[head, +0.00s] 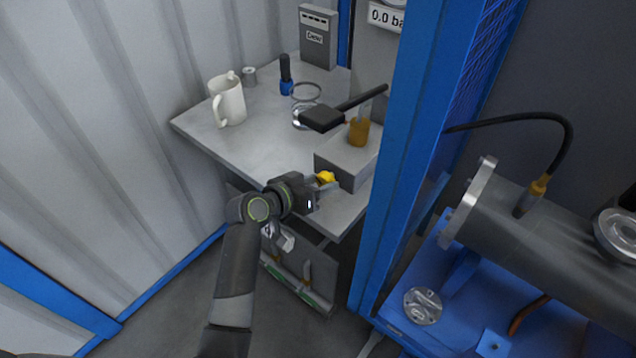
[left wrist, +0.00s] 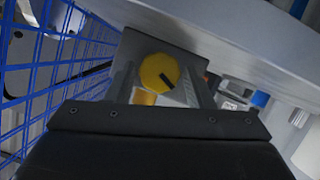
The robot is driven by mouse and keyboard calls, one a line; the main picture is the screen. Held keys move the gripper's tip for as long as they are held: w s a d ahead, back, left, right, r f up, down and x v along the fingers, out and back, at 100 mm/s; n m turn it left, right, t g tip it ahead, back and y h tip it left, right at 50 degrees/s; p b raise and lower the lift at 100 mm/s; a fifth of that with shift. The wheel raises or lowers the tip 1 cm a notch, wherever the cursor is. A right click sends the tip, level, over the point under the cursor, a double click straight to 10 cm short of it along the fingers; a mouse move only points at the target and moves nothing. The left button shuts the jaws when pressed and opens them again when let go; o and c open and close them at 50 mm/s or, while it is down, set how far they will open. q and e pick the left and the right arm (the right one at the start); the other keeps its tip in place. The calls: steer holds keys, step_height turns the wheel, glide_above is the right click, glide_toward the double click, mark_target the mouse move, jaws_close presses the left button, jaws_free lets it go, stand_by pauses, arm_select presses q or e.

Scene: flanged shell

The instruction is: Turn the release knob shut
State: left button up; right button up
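The release knob is a round yellow knob (head: 326,177) on the front of a grey block (head: 349,157) on the bench. In the left wrist view the knob (left wrist: 157,70) faces me, with a dark pointer mark slanting to the lower right. My left gripper (head: 325,185) is right at the knob. In the left wrist view its two fingers (left wrist: 161,84) are apart, one on each side of the knob, with gaps that seem to show between. Whether a fingertip touches the knob I cannot tell. My right gripper is not in view.
A white mug (head: 228,102), a blue-and-black torch (head: 286,75) and a ring (head: 306,91) stand behind. A blue post (head: 400,150) rises close on the right, with a flanged shell (head: 525,235) beyond.

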arm_select(q)
steer(key=v, duration=1.7)
steer(key=shift+s, duration=0.3)
